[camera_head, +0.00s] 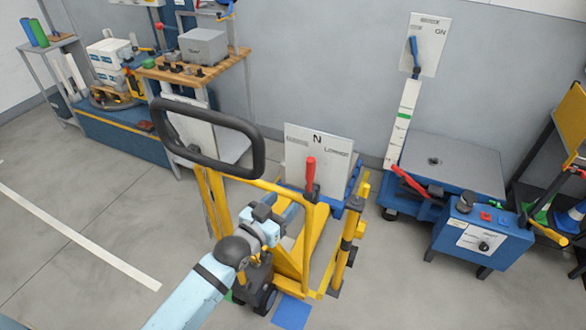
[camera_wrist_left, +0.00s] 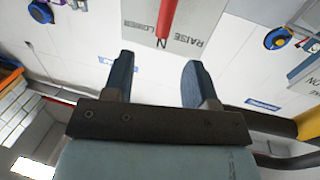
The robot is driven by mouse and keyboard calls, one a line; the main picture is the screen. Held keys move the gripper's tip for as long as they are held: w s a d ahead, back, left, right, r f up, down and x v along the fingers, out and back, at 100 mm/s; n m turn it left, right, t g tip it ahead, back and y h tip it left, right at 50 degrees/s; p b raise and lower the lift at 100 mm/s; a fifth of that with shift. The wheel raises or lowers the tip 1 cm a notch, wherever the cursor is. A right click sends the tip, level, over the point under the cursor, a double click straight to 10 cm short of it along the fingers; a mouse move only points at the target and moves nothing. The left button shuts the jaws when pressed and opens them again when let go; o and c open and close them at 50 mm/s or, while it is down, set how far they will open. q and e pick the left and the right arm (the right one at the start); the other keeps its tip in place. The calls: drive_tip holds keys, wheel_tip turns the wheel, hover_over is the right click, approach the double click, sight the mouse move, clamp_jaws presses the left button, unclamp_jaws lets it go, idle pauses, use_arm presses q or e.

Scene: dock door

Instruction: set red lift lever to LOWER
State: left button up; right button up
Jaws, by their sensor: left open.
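The red lift lever (camera_head: 310,172) stands nearly upright on the yellow pallet truck, in front of a white plate (camera_head: 335,150) marked N and LOWER. In the left wrist view, the red lever (camera_wrist_left: 166,18) runs off the top edge, with its lower end near the N between LOWER and RAISE. My left gripper (camera_head: 276,210) is left of and below the lever in the head view. In the wrist view, the left gripper (camera_wrist_left: 157,75) has its fingers apart with nothing between them; the lever is beyond the fingertips. My right gripper is not in view.
The truck's black loop handle (camera_head: 208,138) rises left of the lever. A blue lift table (camera_head: 450,162) with another red lever (camera_head: 408,181) stands at right, behind a blue control box (camera_head: 482,236). Open floor lies at left.

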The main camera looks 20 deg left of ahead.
sight(308, 170)
use_arm(q)
drive_tip(key=x, duration=0.9)
drive_tip(key=a+r+x, duration=0.1)
drive_tip(key=x, duration=0.4)
drive_tip(key=shift+w, duration=0.35)
clamp_jaws()
